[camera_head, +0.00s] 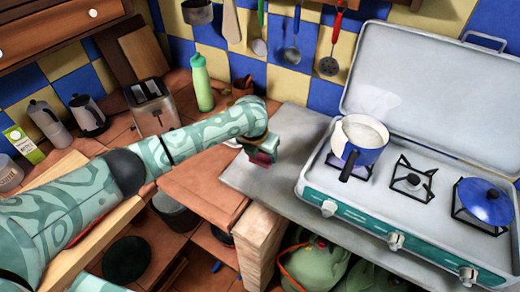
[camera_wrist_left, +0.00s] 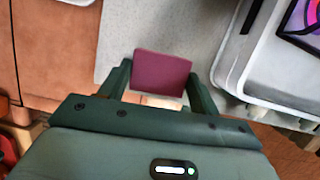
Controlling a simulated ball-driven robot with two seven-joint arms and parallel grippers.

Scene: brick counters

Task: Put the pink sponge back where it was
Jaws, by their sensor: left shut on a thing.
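The pink sponge (camera_wrist_left: 161,73) shows in the left wrist view as a dark pink block between the two fingers. My left gripper (camera_wrist_left: 160,88) is shut on it. In the head view my left gripper (camera_head: 264,152) is over the left part of the grey counter (camera_head: 283,178), left of the camping stove. The sponge (camera_head: 262,159) shows there as a small pink patch below the gripper, mostly hidden by it. I cannot tell whether the sponge touches the counter. My right gripper is in neither view.
The white and teal stove (camera_head: 375,222) stands right of the gripper, with a blue pot (camera_head: 361,145) and a blue lidded pan (camera_head: 485,201). A green bottle (camera_head: 202,83), a toaster (camera_head: 151,107) and a brown pot (camera_head: 242,86) stand at the back left. Utensils hang behind.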

